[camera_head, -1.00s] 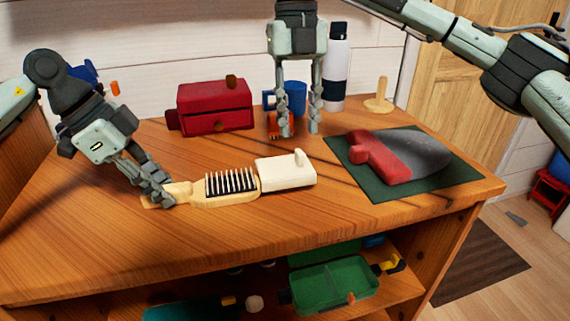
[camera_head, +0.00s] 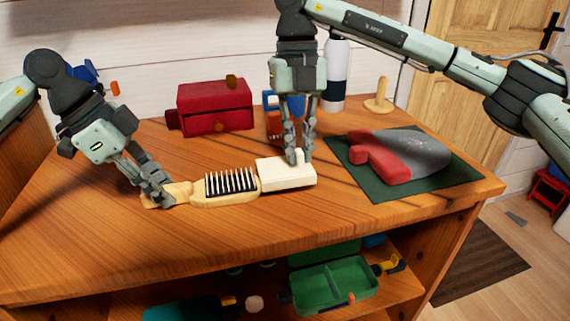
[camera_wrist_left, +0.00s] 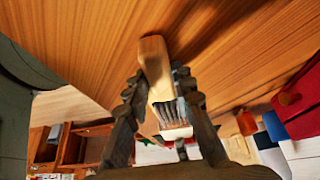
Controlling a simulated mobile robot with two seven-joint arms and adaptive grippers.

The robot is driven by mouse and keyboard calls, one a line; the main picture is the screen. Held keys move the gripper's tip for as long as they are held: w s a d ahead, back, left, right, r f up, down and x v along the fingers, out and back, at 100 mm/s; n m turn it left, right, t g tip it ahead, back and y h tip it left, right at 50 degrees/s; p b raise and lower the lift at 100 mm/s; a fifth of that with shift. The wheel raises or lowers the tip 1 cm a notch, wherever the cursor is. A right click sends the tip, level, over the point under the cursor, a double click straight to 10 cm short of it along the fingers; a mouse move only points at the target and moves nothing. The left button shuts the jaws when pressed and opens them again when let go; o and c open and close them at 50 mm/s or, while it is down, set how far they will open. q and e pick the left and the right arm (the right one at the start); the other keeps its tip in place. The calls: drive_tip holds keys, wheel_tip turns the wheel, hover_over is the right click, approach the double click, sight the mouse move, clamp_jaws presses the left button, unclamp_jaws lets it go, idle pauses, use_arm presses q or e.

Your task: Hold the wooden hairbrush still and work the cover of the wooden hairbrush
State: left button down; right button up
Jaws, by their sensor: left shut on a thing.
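The wooden hairbrush (camera_head: 223,199) lies on the wooden table, bristles up, with its handle to the left. Its white cover (camera_head: 285,174) with a small knob sits at the right end, leaving several rows of dark base and pale bristles bare. My left gripper (camera_head: 160,199) is shut on the handle. The left wrist view shows the brush (camera_wrist_left: 154,65) between the fingers and the cover (camera_wrist_left: 176,133) beyond the bristles. My right gripper (camera_head: 299,158) is down at the cover's knob, a finger on each side. Whether the fingers press on the knob is unclear.
A red box (camera_head: 215,106) stands behind the brush. A red and grey mitt (camera_head: 405,154) lies on a green mat (camera_head: 375,187) at right. The table front is clear.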

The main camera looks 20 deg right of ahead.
sight(249, 175)
clamp_jaws()
drive_tip(key=shift+w+a, duration=0.15)
drive_tip(key=shift+a, duration=4.6)
drive_tip(key=o, duration=0.6)
unclamp_jaws()
drive_tip(key=shift+d, duration=0.1)
use_arm(q)
drive_tip(key=c, duration=1.2)
unclamp_jaws()
use_arm(e)
drive_tip(key=r, duration=0.6)
drive_tip(key=shift+w, duration=0.4)
use_arm(q)
drive_tip(key=shift+r, duration=0.1)
